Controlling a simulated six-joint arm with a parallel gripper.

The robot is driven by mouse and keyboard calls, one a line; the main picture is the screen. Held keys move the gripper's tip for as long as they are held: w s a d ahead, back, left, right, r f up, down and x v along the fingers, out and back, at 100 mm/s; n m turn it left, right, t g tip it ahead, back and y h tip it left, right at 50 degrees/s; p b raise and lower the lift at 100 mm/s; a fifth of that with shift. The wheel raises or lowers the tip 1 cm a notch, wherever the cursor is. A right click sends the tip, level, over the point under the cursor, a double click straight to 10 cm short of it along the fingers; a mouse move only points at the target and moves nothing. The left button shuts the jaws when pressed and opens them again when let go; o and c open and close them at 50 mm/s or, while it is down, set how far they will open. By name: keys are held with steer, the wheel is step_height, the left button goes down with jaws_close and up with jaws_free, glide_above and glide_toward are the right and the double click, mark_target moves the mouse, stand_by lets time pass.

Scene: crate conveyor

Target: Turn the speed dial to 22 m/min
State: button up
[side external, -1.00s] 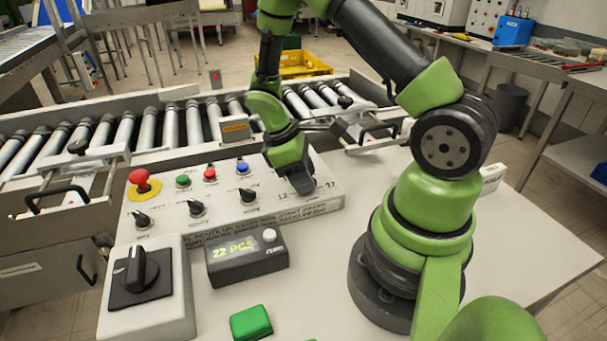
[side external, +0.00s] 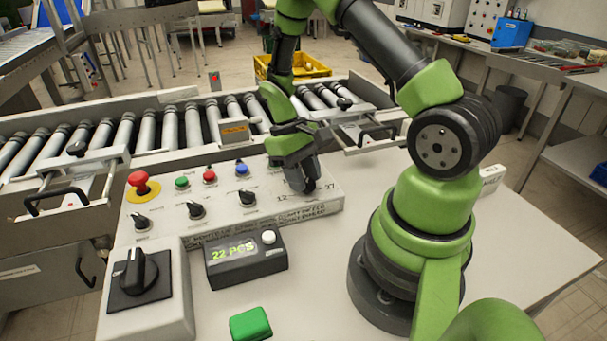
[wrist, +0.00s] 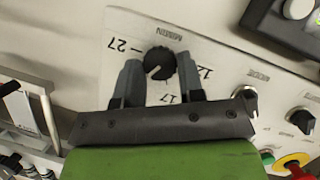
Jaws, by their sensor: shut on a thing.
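My gripper (side external: 306,184) is lowered onto the panel's right end and hides most of the dial in the side view. In the wrist view, its two grey fingers stand on either side of the dial, shut on it. The dial's pale pointer mark is turned to the lower left, between 17 and 27, toward the left finger. No 22 mark is visible there.
The panel (side external: 160,222) carries a red emergency button (side external: 139,180), coloured buttons and smaller black knobs (side external: 195,209). A display (side external: 243,259) in front reads 22 PCS. A grey box with a large rotary switch (side external: 135,272) stands at left. A roller conveyor (side external: 146,128) runs behind.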

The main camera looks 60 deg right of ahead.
stand_by(0.5)
steer(key=o, duration=0.9)
steer(key=v, duration=1)
steer(key=shift+r, duration=0.1)
steer(key=s+a+r+t, duration=0.3)
steer(key=a+r+t, duration=0.4)
steer(key=r, duration=0.5)
steer(key=s+a+r+t, duration=0.1)
steer(key=s+a, duration=0.1)
steer(key=s+a+r+t, duration=0.1)
steer(key=s+a+t, duration=0.1)
steer(key=s, duration=0.1)
steer(key=s+a+r+t, duration=0.1)
steer(key=s+a, duration=0.2)
steer(key=shift+s+r+t+y, duration=0.2)
steer(key=shift+r+t+y, duration=0.1)
steer(key=shift+r, duration=0.1)
